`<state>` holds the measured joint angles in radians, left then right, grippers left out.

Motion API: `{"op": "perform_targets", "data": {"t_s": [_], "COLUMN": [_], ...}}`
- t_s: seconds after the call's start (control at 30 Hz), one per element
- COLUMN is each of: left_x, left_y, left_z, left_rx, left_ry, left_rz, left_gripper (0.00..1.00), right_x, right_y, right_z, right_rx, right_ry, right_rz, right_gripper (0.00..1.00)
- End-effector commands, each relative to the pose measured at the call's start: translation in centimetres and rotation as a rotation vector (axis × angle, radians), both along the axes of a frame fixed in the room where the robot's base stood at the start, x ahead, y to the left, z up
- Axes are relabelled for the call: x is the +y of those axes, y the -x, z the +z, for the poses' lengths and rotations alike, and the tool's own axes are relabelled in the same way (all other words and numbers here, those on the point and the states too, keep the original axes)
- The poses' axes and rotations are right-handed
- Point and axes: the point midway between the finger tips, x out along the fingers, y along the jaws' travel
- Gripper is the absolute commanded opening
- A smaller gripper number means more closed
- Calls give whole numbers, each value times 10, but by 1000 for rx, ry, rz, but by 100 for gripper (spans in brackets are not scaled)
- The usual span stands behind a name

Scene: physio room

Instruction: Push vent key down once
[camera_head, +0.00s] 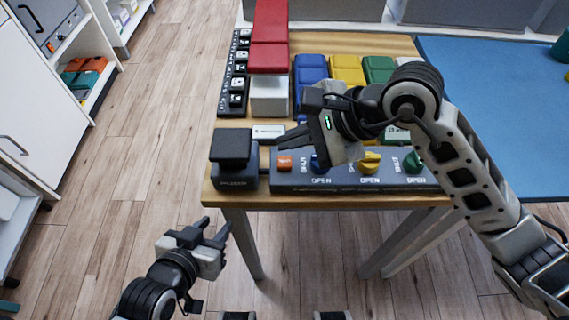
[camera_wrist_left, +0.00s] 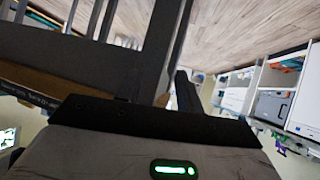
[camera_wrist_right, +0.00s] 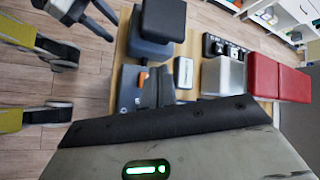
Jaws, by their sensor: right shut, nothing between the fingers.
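A small orange key (camera_head: 285,163) sits at the left end of the dark control panel (camera_head: 330,184); its label is not readable, so I cannot confirm it is the vent key. My right gripper (camera_head: 279,143) is shut and empty, with its fingertips pointing left, just above and behind the orange key. In the right wrist view the fingers (camera_wrist_right: 158,86) cover part of the panel, and a sliver of orange key (camera_wrist_right: 143,77) shows beside them. I cannot tell whether they touch it. My left gripper (camera_head: 216,227) is open and empty, low in front of the table's left corner.
A black block marked PUMP (camera_head: 235,180) stands left of the panel. Blue, yellow (camera_head: 370,162) and green (camera_head: 413,162) knobs line the panel. A blue mat (camera_head: 500,110) lies right.

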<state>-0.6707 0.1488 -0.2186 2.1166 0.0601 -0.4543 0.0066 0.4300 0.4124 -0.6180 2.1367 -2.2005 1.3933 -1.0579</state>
Motion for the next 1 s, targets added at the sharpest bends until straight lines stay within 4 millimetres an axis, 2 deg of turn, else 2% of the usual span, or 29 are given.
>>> {"op": "perform_targets", "data": {"t_s": [0.03,0.2,1.0], "left_x": [-1,-4,-3], "left_y": [-1,-2,1], "left_z": [-9,-8,-7], "left_rx": [-4,-13,-8], "left_ry": [11,42,47], "left_rz": [3,13,16], "left_gripper": [36,36,36], "right_x": [0,0,0], "right_y": [0,-1,0], "right_z": [-12,-20,-21], "right_rx": [-3,-5,-3], "right_ry": [1,-1,0], "right_rz": [1,1,1], "right_gripper": [0,0,0]}}
